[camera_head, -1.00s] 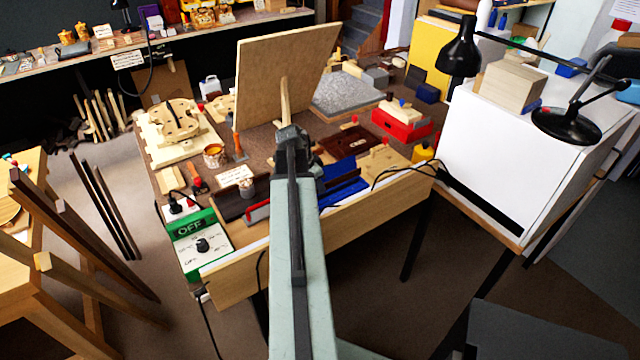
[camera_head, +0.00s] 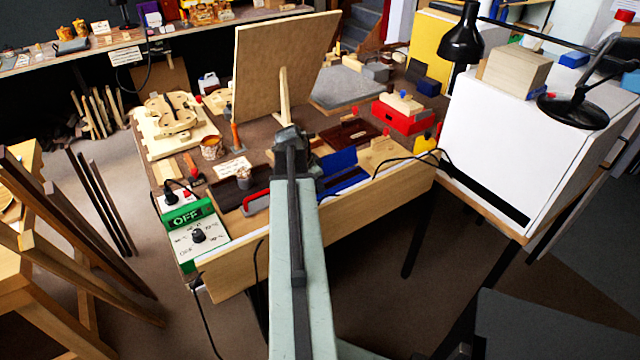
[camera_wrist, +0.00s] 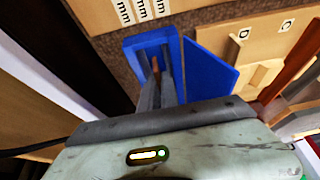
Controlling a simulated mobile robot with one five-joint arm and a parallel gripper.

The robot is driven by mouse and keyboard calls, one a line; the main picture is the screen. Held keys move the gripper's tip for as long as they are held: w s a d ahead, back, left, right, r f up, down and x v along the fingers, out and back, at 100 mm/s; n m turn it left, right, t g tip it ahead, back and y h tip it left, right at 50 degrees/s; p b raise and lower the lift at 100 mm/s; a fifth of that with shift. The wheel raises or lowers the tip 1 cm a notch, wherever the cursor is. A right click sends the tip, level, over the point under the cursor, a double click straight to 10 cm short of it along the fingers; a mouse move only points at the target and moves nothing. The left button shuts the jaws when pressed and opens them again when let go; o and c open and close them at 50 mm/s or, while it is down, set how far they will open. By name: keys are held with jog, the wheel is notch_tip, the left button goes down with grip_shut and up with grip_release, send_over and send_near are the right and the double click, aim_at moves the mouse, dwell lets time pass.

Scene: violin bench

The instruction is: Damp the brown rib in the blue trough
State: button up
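The gripper's two dark fingers reach over the trough and are close together. A thin brown strip, the brown rib (camera_wrist: 155,64), shows between the fingertips; its lower end is hard to make out against the trough. A flat blue panel (camera_wrist: 212,68) lies right beside the trough. In the head view, blue parts (camera_head: 345,176) show at the bench's front edge, right of my arm, which hides the fingertips and the rib.
A tall board (camera_head: 283,65) stands on the bench behind my gripper. A green and white control box (camera_head: 195,232) is at the front left corner. A red box (camera_head: 402,117) stands at the back right. A black cable (camera_head: 405,158) crosses the front right edge beside a white cabinet (camera_head: 505,150).

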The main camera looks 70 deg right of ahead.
jog(key=p+v, duration=0.7)
jog(key=shift+r+p, duration=0.3)
jog(key=shift+r, duration=0.1)
jog(key=shift+w+a, duration=0.1)
jog(key=shift+a, duration=0.05)
